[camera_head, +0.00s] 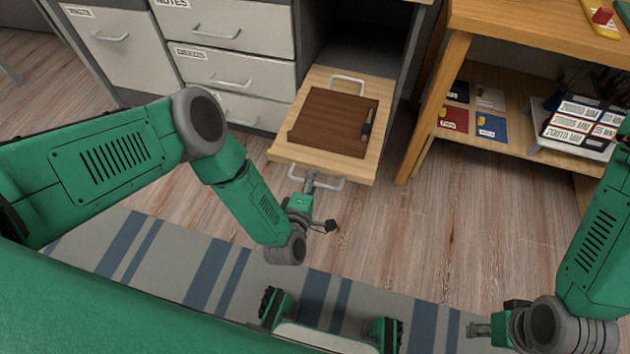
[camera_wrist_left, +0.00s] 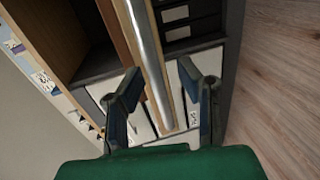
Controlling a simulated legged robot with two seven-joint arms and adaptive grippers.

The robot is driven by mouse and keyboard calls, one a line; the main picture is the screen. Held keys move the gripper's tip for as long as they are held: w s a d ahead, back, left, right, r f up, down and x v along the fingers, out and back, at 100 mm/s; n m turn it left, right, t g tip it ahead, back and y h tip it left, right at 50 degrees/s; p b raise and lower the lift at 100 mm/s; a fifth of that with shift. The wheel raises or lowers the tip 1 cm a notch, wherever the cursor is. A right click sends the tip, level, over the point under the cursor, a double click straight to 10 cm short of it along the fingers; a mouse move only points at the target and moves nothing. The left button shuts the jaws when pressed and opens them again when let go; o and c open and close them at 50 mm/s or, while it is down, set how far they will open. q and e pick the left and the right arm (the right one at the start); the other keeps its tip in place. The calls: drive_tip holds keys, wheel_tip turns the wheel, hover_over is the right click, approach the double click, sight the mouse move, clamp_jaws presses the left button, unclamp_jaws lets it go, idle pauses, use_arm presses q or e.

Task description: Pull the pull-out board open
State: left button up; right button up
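The pull-out board (camera_head: 280,154) is light wood and stands out from an open bay in the grey desk unit. A metal bar handle (camera_head: 333,184) is on its front edge. My left gripper (camera_head: 310,181) is at that handle. In the left wrist view, the handle bar (camera_wrist_left: 150,62) runs between the two spread fingers of my left gripper (camera_wrist_left: 160,72), with gaps visible on both sides; whether either finger touches it is unclear. My right gripper (camera_head: 478,330) is low at the right, away from the board; its finger opening is too small to read.
A second handle (camera_head: 347,79) is behind the pad. Grey drawers (camera_head: 240,72) stand left, a wooden shelf (camera_head: 510,130) right. The floor in front is clear, with a striped rug (camera_head: 175,250).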

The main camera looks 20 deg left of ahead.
use_arm(q)
drive_tip(key=shift+d, duration=0.15)
drive_tip(key=shift+s, duration=0.2)
drive_tip(key=v, duration=1.1)
drive_tip(key=shift+s, duration=0.3)
